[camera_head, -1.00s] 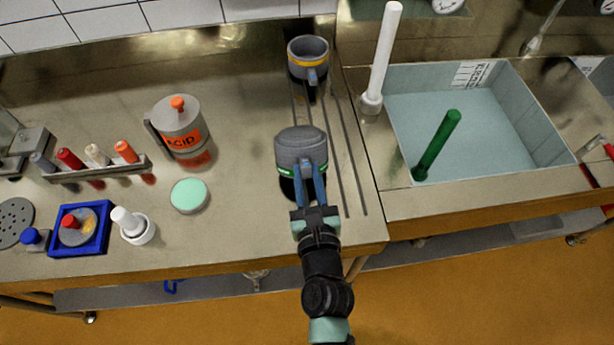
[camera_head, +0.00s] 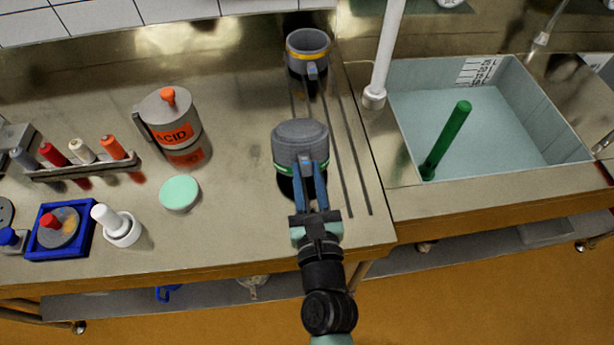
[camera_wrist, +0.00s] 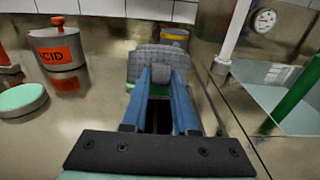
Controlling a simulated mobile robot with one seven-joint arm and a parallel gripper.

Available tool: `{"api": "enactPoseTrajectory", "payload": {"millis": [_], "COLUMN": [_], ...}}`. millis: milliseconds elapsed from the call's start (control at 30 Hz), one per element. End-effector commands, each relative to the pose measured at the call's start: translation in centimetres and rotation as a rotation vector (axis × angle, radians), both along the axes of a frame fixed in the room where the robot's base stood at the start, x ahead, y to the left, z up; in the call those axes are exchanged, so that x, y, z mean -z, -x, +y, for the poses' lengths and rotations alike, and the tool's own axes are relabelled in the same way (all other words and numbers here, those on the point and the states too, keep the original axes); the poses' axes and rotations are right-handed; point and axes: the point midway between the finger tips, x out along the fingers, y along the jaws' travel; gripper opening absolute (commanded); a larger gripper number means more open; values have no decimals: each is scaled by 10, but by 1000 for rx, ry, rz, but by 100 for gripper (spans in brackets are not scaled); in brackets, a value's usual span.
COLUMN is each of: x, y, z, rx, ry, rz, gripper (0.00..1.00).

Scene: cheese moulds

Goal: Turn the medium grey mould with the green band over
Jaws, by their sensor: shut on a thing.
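The medium grey mould with the green band (camera_head: 300,140) is upside down, its closed, dotted face up and the green band low near its downward rim. It also shows in the wrist view (camera_wrist: 150,57). My gripper (camera_head: 315,180) is shut on its handle from the near side; the blue fingers also show in the wrist view (camera_wrist: 160,95). A dark shadow lies on the counter below the mould, which looks held a little above the surface; the exact gap is hard to tell. Its open side is hidden.
A grey mould with a yellow band (camera_head: 308,52) stands upright behind, on dark rails (camera_head: 352,160). An ACID can (camera_head: 172,125) and a mint disc (camera_head: 180,193) are to the left. The sink (camera_head: 530,100) with a green rod (camera_head: 447,140) is right.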

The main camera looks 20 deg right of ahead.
Motion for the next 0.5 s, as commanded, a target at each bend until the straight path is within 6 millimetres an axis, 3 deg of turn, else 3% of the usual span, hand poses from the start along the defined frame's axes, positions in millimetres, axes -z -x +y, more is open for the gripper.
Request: {"api": "enactPoseTrajectory", "payload": {"millis": [500], "x": [10], "y": [1], "z": [0], "rx": [1], "ry": [16], "rz": [-51], "gripper": [0]}}
